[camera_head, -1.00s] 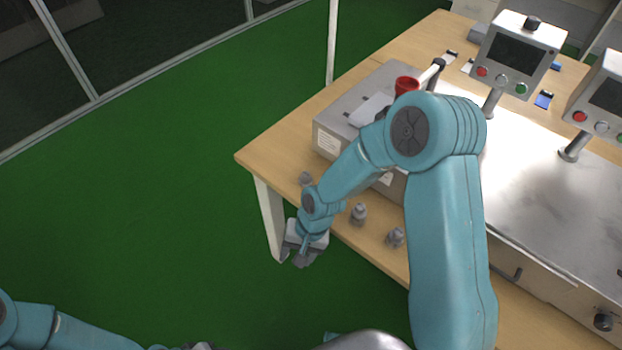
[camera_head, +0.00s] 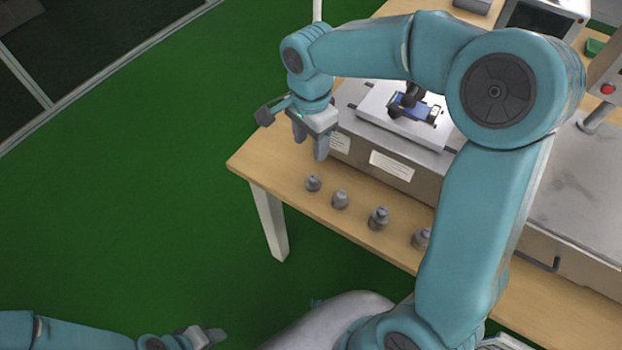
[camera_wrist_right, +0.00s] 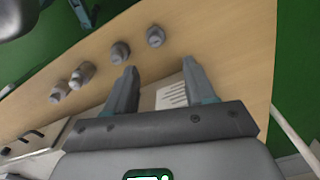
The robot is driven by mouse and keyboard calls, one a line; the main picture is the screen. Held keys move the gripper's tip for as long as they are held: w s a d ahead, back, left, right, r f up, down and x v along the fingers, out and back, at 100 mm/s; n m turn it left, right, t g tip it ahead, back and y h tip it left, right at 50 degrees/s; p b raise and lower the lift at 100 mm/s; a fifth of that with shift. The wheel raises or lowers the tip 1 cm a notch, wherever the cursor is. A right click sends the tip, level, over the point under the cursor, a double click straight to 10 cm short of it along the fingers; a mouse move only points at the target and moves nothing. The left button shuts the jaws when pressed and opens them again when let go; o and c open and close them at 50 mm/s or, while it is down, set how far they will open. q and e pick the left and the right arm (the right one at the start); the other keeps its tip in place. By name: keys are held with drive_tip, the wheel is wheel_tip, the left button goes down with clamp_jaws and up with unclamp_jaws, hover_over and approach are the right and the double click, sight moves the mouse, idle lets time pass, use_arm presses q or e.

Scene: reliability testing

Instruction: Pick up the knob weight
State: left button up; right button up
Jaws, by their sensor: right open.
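Several grey metal knob weights stand upright in a row on the wooden table's front strip. In the head view they run from the smallest (camera_head: 313,183) at the left, past a second (camera_head: 340,199) and a third (camera_head: 378,218), to one (camera_head: 422,238) partly hidden by my right arm. The right wrist view also shows the row, with the weight at its right end (camera_wrist_right: 155,37) beyond the fingertips. My right gripper (camera_head: 309,150) is open and empty, above the table's left end and apart from the weights; its fingers (camera_wrist_right: 158,75) are spread. My left gripper (camera_head: 210,338) is at the bottom edge, its jaw state unclear.
A grey metal box (camera_head: 410,163) with white labels stands just behind the weights. A blue device (camera_head: 414,108) rests on its top plate. The wooden tabletop (camera_head: 262,160) ends at the left, over green floor (camera_head: 150,200). Monitors stand at the right.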

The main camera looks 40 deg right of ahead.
hover_over(314, 178)
drive_tip(key=f, duration=0.5)
drive_tip(key=shift+w+a+f, duration=0.1)
drive_tip(key=shift+w+f, duration=0.15)
drive_tip(key=shift+w, duration=0.15)
drive_tip(key=f, duration=0.5)
drive_tip(key=shift+s+f+b, duration=0.2)
drive_tip(key=shift+s+b, duration=0.1)
drive_tip(key=shift+r, duration=0.1)
drive_tip(key=shift+c, duration=0.3)
clamp_jaws()
